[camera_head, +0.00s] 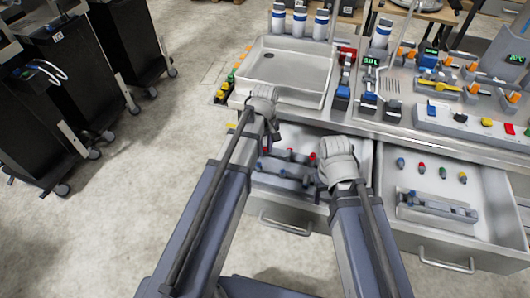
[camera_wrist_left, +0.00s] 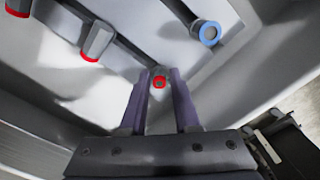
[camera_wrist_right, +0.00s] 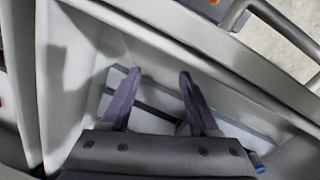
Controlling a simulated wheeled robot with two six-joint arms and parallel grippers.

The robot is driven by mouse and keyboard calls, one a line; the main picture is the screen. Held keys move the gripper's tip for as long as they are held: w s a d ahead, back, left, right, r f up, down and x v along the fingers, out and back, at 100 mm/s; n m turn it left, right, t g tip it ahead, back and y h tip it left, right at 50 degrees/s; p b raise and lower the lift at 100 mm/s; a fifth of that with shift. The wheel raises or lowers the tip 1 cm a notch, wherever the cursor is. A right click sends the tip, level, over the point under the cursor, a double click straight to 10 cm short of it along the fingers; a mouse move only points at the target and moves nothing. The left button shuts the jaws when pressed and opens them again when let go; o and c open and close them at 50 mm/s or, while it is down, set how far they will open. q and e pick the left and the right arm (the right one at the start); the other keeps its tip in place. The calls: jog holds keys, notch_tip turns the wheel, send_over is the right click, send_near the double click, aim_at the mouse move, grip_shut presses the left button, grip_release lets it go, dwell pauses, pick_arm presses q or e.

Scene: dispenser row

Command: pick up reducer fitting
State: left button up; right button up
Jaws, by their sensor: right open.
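A small red-ended fitting (camera_wrist_left: 159,82) sits between the fingertips of my left gripper (camera_wrist_left: 160,78), whose fingers are drawn close around it. I cannot tell whether it is the reducer fitting. In the head view my left gripper (camera_head: 274,136) is over the back left of the left open drawer. Two other red-ended grey fittings (camera_wrist_left: 97,42) and a blue-ringed piece (camera_wrist_left: 208,33) show in the left wrist view. My right gripper (camera_head: 322,182) is open and empty above the right side of that drawer; it also shows in the right wrist view (camera_wrist_right: 159,78).
The left drawer (camera_head: 278,210) holds racks (camera_head: 285,179) with several fittings. The right drawer (camera_head: 485,215) holds several small coloured pieces and a grey rack (camera_head: 436,207). The counter behind carries a white tray (camera_head: 288,68), bottles (camera_head: 299,20) and dispensers (camera_head: 369,85). Black carts (camera_head: 75,60) stand on the left.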

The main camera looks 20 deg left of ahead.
aim_at(266, 149)
pick_arm(q)
grip_shut()
jog(key=shift+r, duration=0.1)
notch_tip(266, 149, up, 10)
jog(key=p, duration=1)
pick_arm(e)
notch_tip(266, 149, up, 10)
jog(key=shift+c, duration=0.8)
pick_arm(q)
jog(key=shift+d, duration=0.1)
pick_arm(e)
jog(key=shift+d, duration=0.15)
jog(key=shift+c, duration=0.2)
